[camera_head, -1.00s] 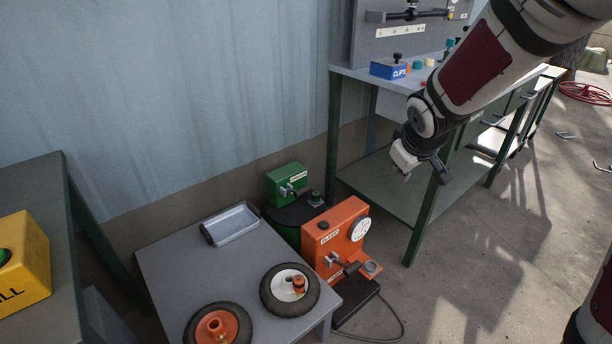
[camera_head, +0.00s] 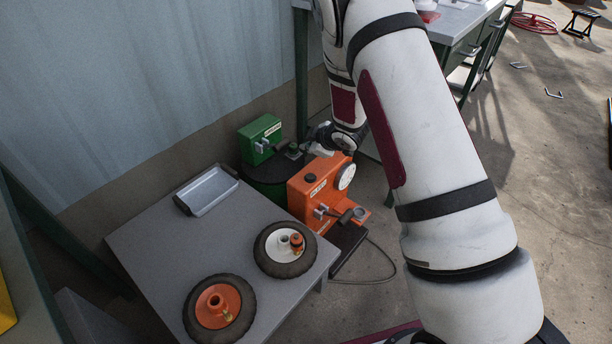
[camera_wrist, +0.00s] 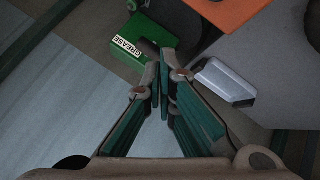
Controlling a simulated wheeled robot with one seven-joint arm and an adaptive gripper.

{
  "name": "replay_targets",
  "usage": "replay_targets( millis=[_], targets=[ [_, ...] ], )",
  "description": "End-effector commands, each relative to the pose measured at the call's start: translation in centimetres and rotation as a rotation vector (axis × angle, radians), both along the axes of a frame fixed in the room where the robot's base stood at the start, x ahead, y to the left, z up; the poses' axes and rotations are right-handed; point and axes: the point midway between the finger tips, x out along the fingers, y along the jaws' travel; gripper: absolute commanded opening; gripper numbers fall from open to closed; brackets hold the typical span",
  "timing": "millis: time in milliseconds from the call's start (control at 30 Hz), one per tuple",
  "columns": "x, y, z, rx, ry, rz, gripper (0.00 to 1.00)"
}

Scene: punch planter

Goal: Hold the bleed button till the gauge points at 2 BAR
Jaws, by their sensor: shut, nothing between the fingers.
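The orange machine (camera_head: 308,200) stands beside the grey table, with a dark round button (camera_head: 310,178) on top and a white round gauge (camera_head: 346,176) on its side. The gauge's needle and numbers are too small to read. My gripper (camera_head: 318,148) is just behind and above the orange machine, partly hidden by my arm, and appears apart from the button. In the wrist view my gripper (camera_wrist: 165,78) is shut and empty. An edge of the orange machine (camera_wrist: 232,10) shows at the top of that view.
A green box (camera_head: 259,139) labelled GREASE (camera_wrist: 127,50) stands on a dark drum behind the orange machine. The grey table (camera_head: 150,250) holds a metal tray (camera_head: 209,190) and two wheels (camera_head: 218,308). A workbench (camera_head: 465,22) stands behind my arm. A cable (camera_head: 385,275) lies on the floor.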

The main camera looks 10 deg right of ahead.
Motion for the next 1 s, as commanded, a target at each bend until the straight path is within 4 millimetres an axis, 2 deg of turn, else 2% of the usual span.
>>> replay_targets(
  millis=[567,767,1000],
  targets=[
    [0.0,0.1,-0.8,0.001,-0.001,0.005,0.0],
    [0.0,0.2,-2.8,0.0,0.0,0.006,0.0],
    [0.0,0.1,-5.9,0.001,-0.001,0.005,0.0]
  ],
)
